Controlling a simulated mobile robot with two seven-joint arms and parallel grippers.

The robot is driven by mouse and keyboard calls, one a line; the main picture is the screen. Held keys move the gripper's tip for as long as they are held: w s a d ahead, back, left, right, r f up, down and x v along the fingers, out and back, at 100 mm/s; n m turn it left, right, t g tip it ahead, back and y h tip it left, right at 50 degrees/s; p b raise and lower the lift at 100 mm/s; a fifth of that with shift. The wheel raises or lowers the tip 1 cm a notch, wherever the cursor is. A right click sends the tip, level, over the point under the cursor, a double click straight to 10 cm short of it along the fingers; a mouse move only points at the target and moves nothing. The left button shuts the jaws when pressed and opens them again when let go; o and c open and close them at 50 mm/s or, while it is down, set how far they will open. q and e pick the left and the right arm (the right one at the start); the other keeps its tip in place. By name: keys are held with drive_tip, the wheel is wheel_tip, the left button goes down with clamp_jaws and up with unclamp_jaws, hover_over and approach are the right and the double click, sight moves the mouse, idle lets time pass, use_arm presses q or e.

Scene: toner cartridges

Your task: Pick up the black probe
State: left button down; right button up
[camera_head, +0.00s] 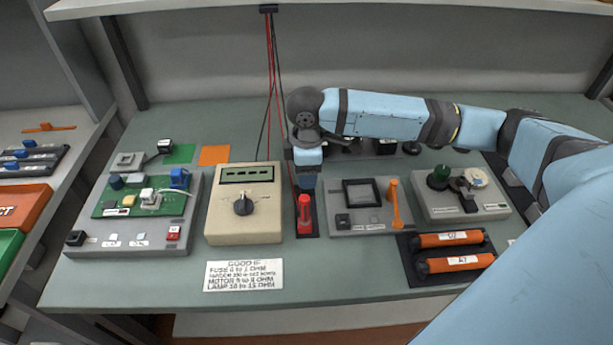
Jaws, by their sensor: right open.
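My right arm reaches in from the right and its gripper (307,183) points down just to the right of the beige meter (262,213), open as far as the partly hidden jaws show. A red probe (304,214) stands upright on a dark holder (306,231) directly in front of the gripper. I cannot make out the black probe; the gripper and wrist cover the area behind the red probe. A black lead and red leads (270,80) hang from the shelf above, and one black lead runs down behind the meter. My left gripper is out of view.
A grey unit with a green circuit board (115,205) stands left of the meter. Grey boxes with a dark screen (361,192) and a green knob (439,178) stand to the right. Orange cylinders (448,239) lie in a black tray. A printed card (243,275) lies in front.

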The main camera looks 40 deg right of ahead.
clamp_jaws()
drive_tip(key=shift+r, duration=0.5)
use_arm(q)
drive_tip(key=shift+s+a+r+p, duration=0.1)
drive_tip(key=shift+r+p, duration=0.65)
drive_tip(key=shift+p, duration=0.85)
use_arm(e)
wheel_tip(320, 180, up, 19)
